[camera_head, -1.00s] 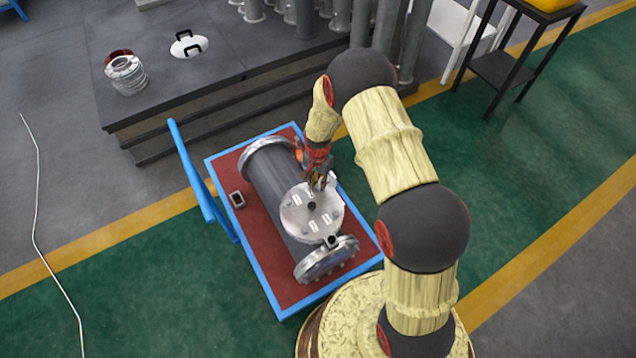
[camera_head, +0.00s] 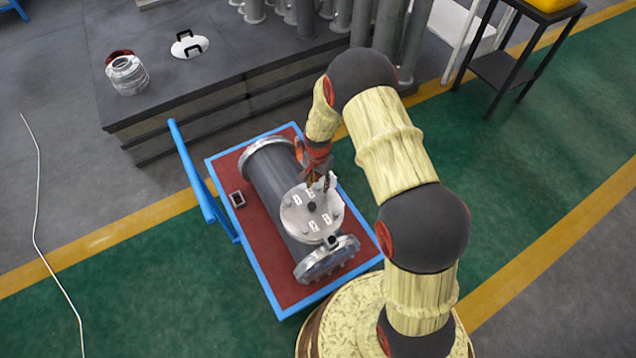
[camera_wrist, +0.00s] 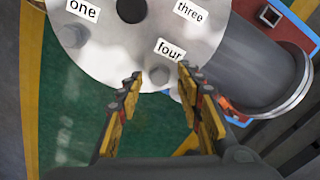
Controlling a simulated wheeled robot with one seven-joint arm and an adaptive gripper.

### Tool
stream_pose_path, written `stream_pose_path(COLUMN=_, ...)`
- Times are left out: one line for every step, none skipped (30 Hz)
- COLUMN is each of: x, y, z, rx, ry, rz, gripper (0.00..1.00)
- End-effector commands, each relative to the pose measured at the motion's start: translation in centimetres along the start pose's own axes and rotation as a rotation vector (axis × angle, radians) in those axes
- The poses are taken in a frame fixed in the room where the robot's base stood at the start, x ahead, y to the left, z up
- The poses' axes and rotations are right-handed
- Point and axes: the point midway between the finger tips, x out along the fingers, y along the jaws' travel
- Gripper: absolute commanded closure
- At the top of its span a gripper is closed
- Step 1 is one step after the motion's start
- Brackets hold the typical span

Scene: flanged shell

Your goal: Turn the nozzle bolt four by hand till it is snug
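The nozzle bolt four (camera_wrist: 158,75) is a small grey bolt head near the rim of the round pale cover (camera_wrist: 110,50), beside the label "four" (camera_wrist: 169,49). My gripper (camera_wrist: 159,78) is open in the wrist view. Its two yellow and dark fingers stand either side of the bolt, with gaps visible; whether they reach down to its height I cannot tell. In the head view my gripper (camera_head: 320,181) is over the far edge of the cover (camera_head: 296,222), and the bolt is too small to make out there.
The cover tops a nozzle on the dark flanged shell (camera_head: 270,185), on a red cart with a blue rim (camera_head: 250,284). Labels "one" (camera_wrist: 82,9) and "three" (camera_wrist: 189,12) mark other bolts. A small dark box (camera_head: 237,199) lies left of the shell. The cart's blue handle (camera_head: 190,170) rises at left.

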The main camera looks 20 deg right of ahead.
Motion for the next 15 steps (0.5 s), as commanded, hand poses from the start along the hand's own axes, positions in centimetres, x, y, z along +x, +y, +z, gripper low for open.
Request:
stream_pose_path(x=-0.1, y=0.0, z=0.0, rx=0.0, ry=0.0, rz=0.0, gripper=0.64)
stream_pose_path(x=-0.2, y=0.0, z=0.0, rx=0.0, ry=0.0, rz=0.0, gripper=0.64)
stream_pose_path(x=-0.5, y=0.0, z=0.0, rx=0.0, ry=0.001, rz=-0.001, gripper=0.64)
stream_pose_path(x=-0.8, y=-0.1, z=-0.1, rx=0.0, ry=0.001, rz=-0.001, gripper=0.64)
stream_pose_path(x=-1.1, y=-0.1, z=-0.1, rx=0.0, ry=0.002, rz=-0.002, gripper=0.64)
stream_pose_path(x=-1.6, y=-0.1, z=-0.1, rx=0.0, ry=0.002, rz=-0.002, gripper=0.64)
stream_pose_path(x=-2.1, y=-0.1, z=-0.1, rx=0.0, ry=0.002, rz=-0.003, gripper=0.64)
stream_pose_path(x=-2.7, y=-0.1, z=-0.1, rx=0.0, ry=0.003, rz=-0.003, gripper=0.64)
stream_pose_path(x=-3.5, y=-0.1, z=-0.1, rx=0.0, ry=0.002, rz=-0.003, gripper=0.64)
stream_pose_path(x=-4.1, y=-0.1, z=-0.1, rx=0.0, ry=0.002, rz=-0.002, gripper=0.64)
stream_pose_path(x=-4.7, y=-0.1, z=-0.1, rx=0.0, ry=0.003, rz=-0.003, gripper=0.64)
stream_pose_path(x=-5.6, y=-0.1, z=-0.1, rx=0.0, ry=0.003, rz=-0.003, gripper=0.64)
stream_pose_path(x=-6.2, y=-0.1, z=-0.1, rx=0.0, ry=0.003, rz=-0.003, gripper=0.64)
stream_pose_path(x=-6.8, y=-0.1, z=-0.1, rx=0.0, ry=0.003, rz=-0.003, gripper=0.64)
stream_pose_path(x=-7.6, y=-0.1, z=-0.1, rx=0.0, ry=0.002, rz=-0.003, gripper=0.64)
